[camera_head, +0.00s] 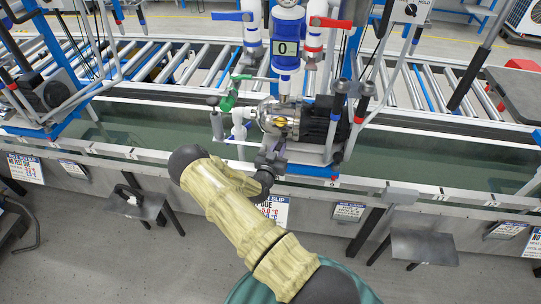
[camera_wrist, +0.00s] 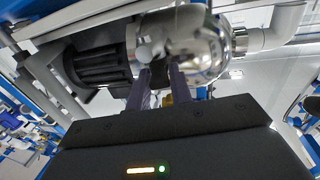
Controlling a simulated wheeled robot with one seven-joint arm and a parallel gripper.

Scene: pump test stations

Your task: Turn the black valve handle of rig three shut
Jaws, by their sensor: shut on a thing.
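My gripper (camera_head: 272,158) reaches the front of the middle rig, just below its silver and black pump (camera_head: 318,122). In the wrist view, the two dark fingers (camera_wrist: 160,88) point up at the rounded silver pump housing (camera_wrist: 198,42) and are shut on a small part that they mostly hide. A brass-yellow piece (camera_head: 282,122) shows on the pump just above my gripper. I cannot make out a black valve handle clearly, nor tell if it is the part held. The rig number is not readable.
Metal tubing stands close on both sides. A roller conveyor (camera_head: 170,62) runs behind; small grey stands (camera_head: 424,246) are in front.

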